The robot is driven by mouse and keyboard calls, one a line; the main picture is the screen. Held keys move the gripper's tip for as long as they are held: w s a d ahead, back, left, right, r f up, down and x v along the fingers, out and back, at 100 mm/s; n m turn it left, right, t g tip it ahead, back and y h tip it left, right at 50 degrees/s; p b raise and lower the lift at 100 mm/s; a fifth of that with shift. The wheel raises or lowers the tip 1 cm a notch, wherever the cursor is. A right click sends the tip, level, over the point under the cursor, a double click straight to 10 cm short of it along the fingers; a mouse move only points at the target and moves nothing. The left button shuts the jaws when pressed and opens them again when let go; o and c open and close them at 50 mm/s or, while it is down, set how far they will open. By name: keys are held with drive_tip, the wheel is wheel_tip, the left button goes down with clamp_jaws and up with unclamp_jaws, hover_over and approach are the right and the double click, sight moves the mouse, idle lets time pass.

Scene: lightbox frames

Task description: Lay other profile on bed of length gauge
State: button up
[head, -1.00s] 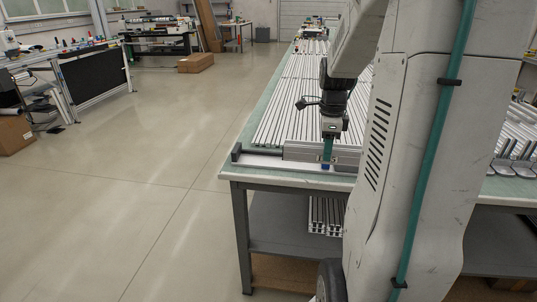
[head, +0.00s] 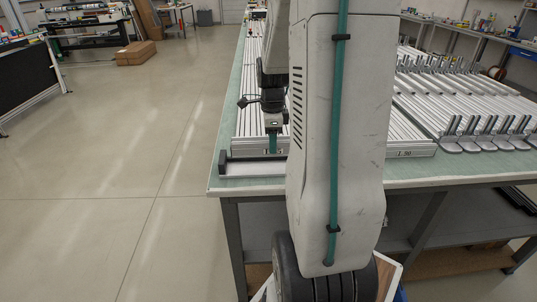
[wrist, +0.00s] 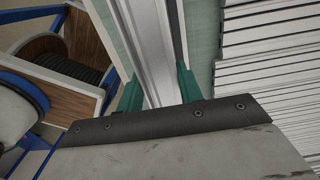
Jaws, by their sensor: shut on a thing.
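My gripper (head: 272,150) is at the near end of the bench, close to the length gauge (head: 258,169) and its dark end stop (head: 222,163). In the wrist view its two green fingers (wrist: 160,88) stand on either side of a long light-grey grooved profile (wrist: 150,38) and are shut on it. The profile runs away from the gripper toward the top of that view. My arm hides the right part of the gauge in the head view. I cannot tell whether the profile touches the gauge's bed.
Rows of long profiles (head: 253,90) lie on the bench behind the gauge. More profiles (head: 425,95) and upright-ended metal brackets (head: 490,130) lie to the right. A cable spool (wrist: 60,60) in a blue-framed rack shows in the wrist view.

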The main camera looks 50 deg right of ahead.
drive_tip(key=shift+f, duration=2.3)
drive_tip(key=shift+f, duration=0.15)
drive_tip(key=o, duration=1.2)
